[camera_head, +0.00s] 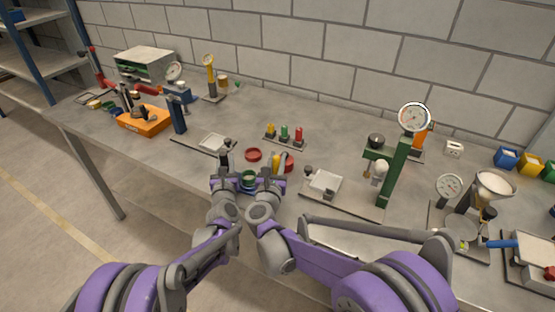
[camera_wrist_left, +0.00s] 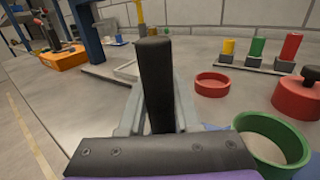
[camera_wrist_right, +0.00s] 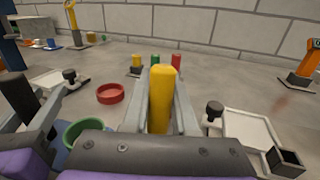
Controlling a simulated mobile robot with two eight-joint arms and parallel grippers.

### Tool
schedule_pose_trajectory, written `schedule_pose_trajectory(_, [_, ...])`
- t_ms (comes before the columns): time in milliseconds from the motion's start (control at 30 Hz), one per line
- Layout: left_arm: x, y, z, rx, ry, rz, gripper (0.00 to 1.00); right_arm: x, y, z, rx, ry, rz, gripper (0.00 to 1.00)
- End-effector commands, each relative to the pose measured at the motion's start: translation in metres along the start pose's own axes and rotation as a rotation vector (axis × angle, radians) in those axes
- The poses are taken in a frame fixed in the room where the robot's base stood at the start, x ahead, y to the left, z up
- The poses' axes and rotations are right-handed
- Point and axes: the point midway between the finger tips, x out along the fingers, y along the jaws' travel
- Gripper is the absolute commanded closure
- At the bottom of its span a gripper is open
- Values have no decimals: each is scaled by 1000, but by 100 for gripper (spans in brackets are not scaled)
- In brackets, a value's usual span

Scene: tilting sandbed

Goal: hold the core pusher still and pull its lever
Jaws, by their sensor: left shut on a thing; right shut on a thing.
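The core pusher shows only in part, low between my grippers; I take it to be the blue body (camera_wrist_right: 62,156) with a green ring (camera_head: 248,177). The green ring also shows in the left wrist view (camera_wrist_left: 272,140) and the right wrist view (camera_wrist_right: 86,132). My left gripper (camera_head: 223,175) is shut on a black upright handle (camera_wrist_left: 155,80). My right gripper (camera_head: 274,175) is shut on a yellow upright handle (camera_wrist_right: 161,98), which looks like the lever. Both handles stand roughly upright. Their lower ends are hidden behind the fingers.
A red ring (camera_head: 253,154) lies just behind my grippers, with a red knobbed piece (camera_wrist_left: 298,96) near it. A rack of yellow, green and red plugs (camera_head: 284,137) stands farther back. A green gauge press (camera_head: 396,168) stands right and an orange base (camera_head: 143,122) left.

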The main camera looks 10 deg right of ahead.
Motion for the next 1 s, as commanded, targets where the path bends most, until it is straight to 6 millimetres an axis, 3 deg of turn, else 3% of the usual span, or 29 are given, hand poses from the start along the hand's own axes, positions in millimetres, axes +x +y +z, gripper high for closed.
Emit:
schedule_pose_trajectory(367, [0, 0, 0, 0, 0, 0, 100, -3, 1, 1, -12, -52, -1, 100])
schedule_pose_trajectory(1000, [0, 0, 0, 0, 0, 0, 100, -40, 8, 10, -97, -494, 14, 100])
